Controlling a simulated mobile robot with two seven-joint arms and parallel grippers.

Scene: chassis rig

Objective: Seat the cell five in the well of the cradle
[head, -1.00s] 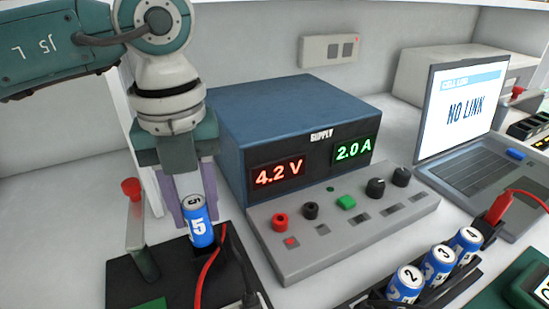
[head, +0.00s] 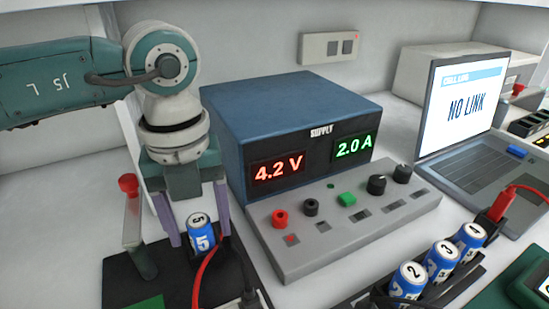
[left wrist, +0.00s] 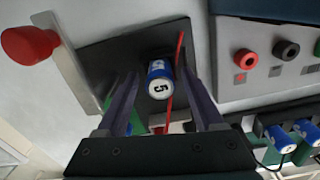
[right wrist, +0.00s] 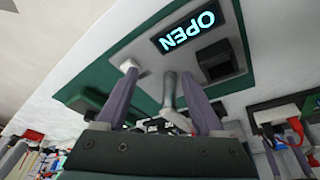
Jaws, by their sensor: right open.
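Cell five (head: 201,236), blue and white with a 5 on top, stands in the black cradle (head: 120,277) at the lower left of the head view. Its lower end is hidden, so its depth in the well cannot be told. The left wrist view shows the cell (left wrist: 159,80) from above. My left gripper (head: 199,240) is open, with a finger on each side of the cell and gaps between in the left wrist view. My right gripper (right wrist: 156,70) is open in the right wrist view, its fingers on either side of a grey lever (right wrist: 169,92).
A red-knobbed post (head: 128,186) rises from the cradle's left side, and a red cable (head: 204,272) passes close to the cell. The supply (head: 290,120) stands right behind. Cells two, three and four sit in a black rack (head: 462,284). A green device reads OPEN (right wrist: 187,30).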

